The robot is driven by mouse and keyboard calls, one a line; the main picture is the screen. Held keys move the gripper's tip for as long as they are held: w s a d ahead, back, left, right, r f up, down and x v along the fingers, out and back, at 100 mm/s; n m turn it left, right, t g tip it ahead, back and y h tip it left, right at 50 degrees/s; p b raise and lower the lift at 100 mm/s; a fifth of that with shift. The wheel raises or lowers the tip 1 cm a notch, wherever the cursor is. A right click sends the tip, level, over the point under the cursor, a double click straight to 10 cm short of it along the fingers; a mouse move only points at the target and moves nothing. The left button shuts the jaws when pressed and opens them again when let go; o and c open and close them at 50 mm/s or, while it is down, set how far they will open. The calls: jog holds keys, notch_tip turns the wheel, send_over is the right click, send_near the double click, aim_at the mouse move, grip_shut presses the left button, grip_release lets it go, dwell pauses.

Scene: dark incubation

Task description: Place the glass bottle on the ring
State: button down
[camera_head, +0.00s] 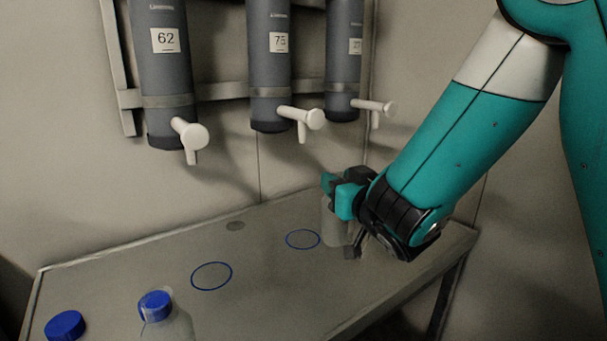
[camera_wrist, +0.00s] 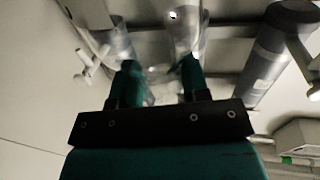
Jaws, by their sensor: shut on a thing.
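My gripper (camera_head: 341,190) is shut on a clear glass bottle (camera_head: 333,228) at the right part of the table. The bottle looks upright, just right of the far blue ring (camera_head: 302,249). I cannot tell whether its base touches the table. A second, nearer blue ring (camera_head: 211,290) lies empty to the left. In the wrist view, the two teal fingers of my gripper (camera_wrist: 160,68) point up the picture, with blurred clear glass (camera_wrist: 185,35) at their tips. Part of the bottle is hidden behind the fingers and wrist.
Another clear bottle (camera_head: 168,328) with a blue cap (camera_head: 155,305) stands at the front. A loose blue cap (camera_head: 65,325) lies at the left. Grey cylinders (camera_head: 165,85) with white taps (camera_head: 190,134) hang above the table's back edge. The middle of the table (camera_head: 260,300) is clear.

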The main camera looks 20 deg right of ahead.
jog(key=w+a+p, duration=0.4)
jog(key=w+p, duration=0.2)
jog(key=w, duration=0.5)
notch_tip(320, 180, down, 7)
jog(key=b, duration=0.3)
jog(key=shift+w+b, duration=0.3)
jog(key=c, duration=0.6)
grip_release()
jog(key=shift+s, duration=0.1)
